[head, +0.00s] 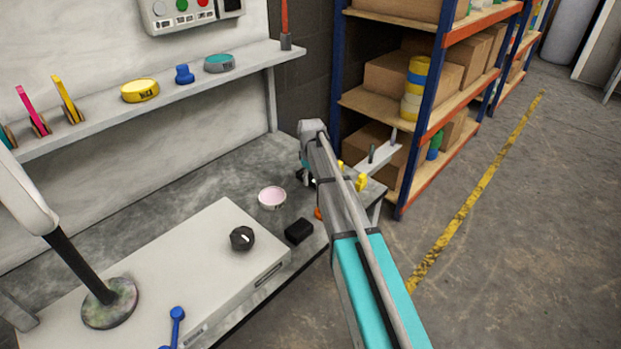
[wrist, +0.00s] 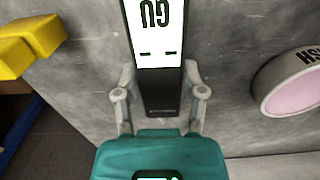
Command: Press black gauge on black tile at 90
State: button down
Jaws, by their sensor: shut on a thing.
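My gripper (wrist: 160,98) has its two grey fingers on either side of a dark gauge (wrist: 160,90) with a white face lettered upside down, closed on it. The gauge lies over the grey bench top; whether it touches the bench I cannot tell. In the head view my gripper (head: 304,172) is at the bench's right part, mostly hidden behind my arm. A small black block (head: 299,231) lies on the bench nearer the front, possibly the black tile. No tile shows for certain in the wrist view, and no angle can be read.
A pink round tin (head: 272,197) stands left of my gripper and shows in the wrist view (wrist: 290,82). A yellow block (head: 362,182) is right of it. A pale box (head: 190,270) with a black knob (head: 242,238) and a lamp base (head: 110,305) fill the front left. A shelf is behind.

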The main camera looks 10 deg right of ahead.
aim_at(311, 177)
jog(key=shift+f, duration=0.3)
jog(key=shift+c, duration=0.4)
grip_release()
jog(key=shift+r, duration=0.15)
notch_tip(311, 177, up, 8)
jog(key=p, duration=0.8)
jog(key=shift+r, duration=0.25)
jog(key=s+d+r+p, duration=0.1)
jog(key=r+p, duration=1)
jog(key=s+r+p, duration=0.2)
jog(key=r+p, duration=0.9)
jog(key=shift+d, duration=0.35)
jog(key=shift+r, duration=0.1)
dwell(0.5)
jog(key=s+a+r+m+p, duration=0.2)
jog(key=s+m, duration=0.5)
jog(key=s, duration=1.9)
